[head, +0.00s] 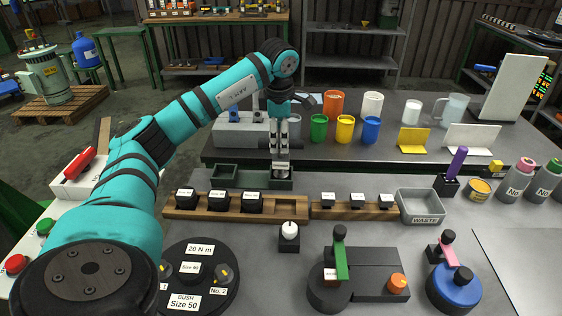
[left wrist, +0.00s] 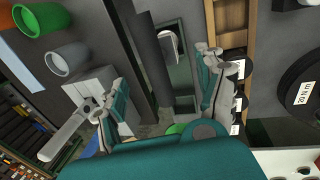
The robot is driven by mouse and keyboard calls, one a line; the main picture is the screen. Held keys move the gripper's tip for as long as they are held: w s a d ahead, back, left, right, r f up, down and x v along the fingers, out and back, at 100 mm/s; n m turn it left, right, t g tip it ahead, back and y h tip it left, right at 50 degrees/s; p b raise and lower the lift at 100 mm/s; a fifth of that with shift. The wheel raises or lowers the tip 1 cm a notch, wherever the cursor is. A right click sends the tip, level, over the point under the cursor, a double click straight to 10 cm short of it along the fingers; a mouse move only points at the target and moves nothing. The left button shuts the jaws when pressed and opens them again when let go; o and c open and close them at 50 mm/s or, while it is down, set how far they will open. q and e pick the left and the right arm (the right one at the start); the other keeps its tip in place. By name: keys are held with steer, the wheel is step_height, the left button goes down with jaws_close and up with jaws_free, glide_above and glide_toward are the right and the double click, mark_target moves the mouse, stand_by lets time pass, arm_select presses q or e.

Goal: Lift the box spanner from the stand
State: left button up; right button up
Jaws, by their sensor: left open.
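A grey block (head: 229,136), which looks like the stand, sits on the back counter. A slim silver upright piece (head: 256,101) rises from it and looks like the box spanner; I cannot be sure. In the left wrist view the block (left wrist: 94,86) and the silver piece (left wrist: 64,134) show at left, outside my fingers. My left gripper (head: 281,151) points down, open, right of the block and over the right part of a green tray (head: 226,171). A labelled piece in that tray shows between the fingers in the left wrist view (left wrist: 168,46). My right gripper is out of view.
Green (head: 319,128), yellow (head: 345,129) and blue (head: 371,130) cups stand right of my gripper; a grey cup (left wrist: 68,60) is close behind it. A wooden rack (head: 231,203) of labelled parts lies in front. A waste tray (head: 421,205) stands at right.

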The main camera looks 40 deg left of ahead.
mark_target(280, 157)
arm_select(q)
steer(key=f, duration=0.3)
steer(key=shift+w+a, duration=0.2)
steer(key=shift+w+a+f+p, duration=0.15)
steer(key=shift+f+p, duration=0.2)
steer(key=shift+f, duration=1.05)
steer(key=shift+a+f+p, duration=0.15)
steer(key=shift+f+p, duration=0.2)
steer(key=shift+f, duration=1)
steer(key=shift+c, duration=0.4)
steer(key=shift+r, duration=0.15)
jaws_close()
